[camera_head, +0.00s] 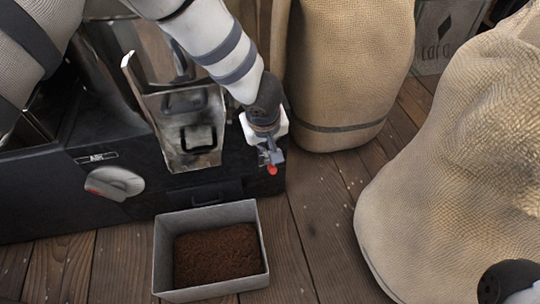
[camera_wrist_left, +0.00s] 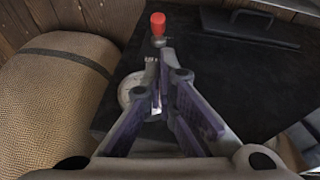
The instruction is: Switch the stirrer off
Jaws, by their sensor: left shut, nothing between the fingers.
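A switch lever with a red tip (camera_head: 272,170) sits at the right end of the black machine's front. In the left wrist view the red tip (camera_wrist_left: 158,23) stands at the top, beyond my fingers, on a short metal stem. A pale round plate (camera_wrist_left: 128,92) lies around the lever's base, partly hidden by my fingers. My left gripper (camera_head: 268,150) is shut and empty, right at the lever. In the wrist view its fingertips (camera_wrist_left: 166,54) are just short of the red tip; whether they touch the stem I cannot tell.
A grey box of brown grounds (camera_head: 210,205) stands on the plank floor before the machine (camera_head: 60,200). A grey knob (camera_head: 115,183) is on the machine's left front. Burlap sacks (camera_head: 345,60) (camera_head: 455,170) stand to the right. Bare floor (camera_head: 315,220) lies between.

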